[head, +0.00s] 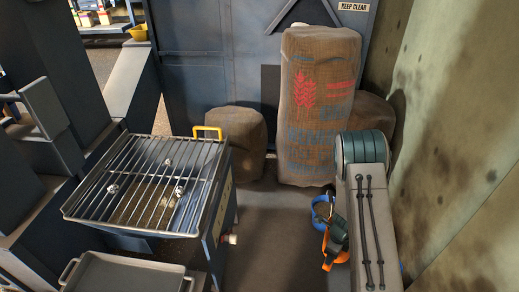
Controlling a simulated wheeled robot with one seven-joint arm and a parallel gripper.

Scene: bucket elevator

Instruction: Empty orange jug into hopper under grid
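The hopper (222,205) stands at centre left, with a wire grid (150,170) across its top. Through the bars I see a brownish interior. Several shiny metal pieces show at the grid; I cannot tell if they lie on or under it. Right of the hopper, a small orange piece (329,262) hangs beside a dark green part and a blue ring (321,207), partly behind my arm. I cannot tell whether the orange piece belongs to the jug or to my arm's end. No whole orange jug is visible. My gripper's fingers cannot be made out.
A yellow handle (208,131) rises at the hopper's back right corner. A grey tray (125,272) lies in front. A tall burlap sack (316,110) and smaller sacks (238,135) stand behind. A stained wall (465,150) closes the right. Floor between hopper and arm is clear.

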